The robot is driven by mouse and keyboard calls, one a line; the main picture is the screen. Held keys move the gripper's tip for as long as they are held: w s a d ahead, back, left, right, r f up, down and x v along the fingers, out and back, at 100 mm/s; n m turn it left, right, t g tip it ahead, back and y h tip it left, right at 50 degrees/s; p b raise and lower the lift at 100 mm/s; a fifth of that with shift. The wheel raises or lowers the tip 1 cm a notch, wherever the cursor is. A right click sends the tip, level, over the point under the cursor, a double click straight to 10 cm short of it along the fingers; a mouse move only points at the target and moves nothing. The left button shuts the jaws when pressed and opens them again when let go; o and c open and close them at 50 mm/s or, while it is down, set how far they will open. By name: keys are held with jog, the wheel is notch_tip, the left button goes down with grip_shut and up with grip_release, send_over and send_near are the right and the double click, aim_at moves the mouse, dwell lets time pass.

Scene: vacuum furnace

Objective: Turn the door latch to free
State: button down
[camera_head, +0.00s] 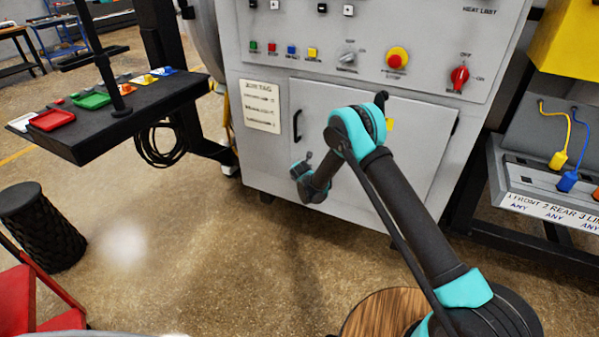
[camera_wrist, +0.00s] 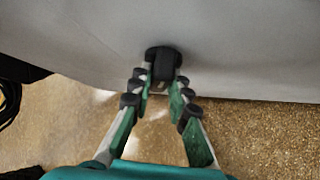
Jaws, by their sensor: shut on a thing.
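The grey cabinet door (camera_head: 345,105) is closed on the furnace front, with a black bar handle (camera_head: 297,125) near its upper left. My gripper (camera_wrist: 160,80) is at the cabinet's lower front. In the wrist view its two green and grey fingers are shut on a small black latch piece (camera_wrist: 163,56) against the pale panel. In the head view my arm crosses in front of the door, and my gripper is small and partly hidden by it. The latch cannot be made out there, and its turned angle is unclear.
Above the door is a control panel with buttons, a red emergency knob (camera_head: 397,58) and a red switch (camera_head: 459,77). A black shelf with coloured trays (camera_head: 90,100) stands left. A rack with blue and yellow plugs (camera_head: 567,181) stands right. The floor before the cabinet's left is clear.

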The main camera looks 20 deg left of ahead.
jog(key=m+y, duration=0.1)
jog(key=m+t+y, duration=0.1)
jog(key=y, duration=0.1)
jog(key=shift+d+f, duration=0.2)
jog(key=shift+m+t+y, duration=1)
jog(key=shift+m+y, duration=0.5)
jog(key=shift+y, duration=0.2)
jog(key=c, duration=1.4)
grip_release()
jog(key=shift+c, duration=0.2)
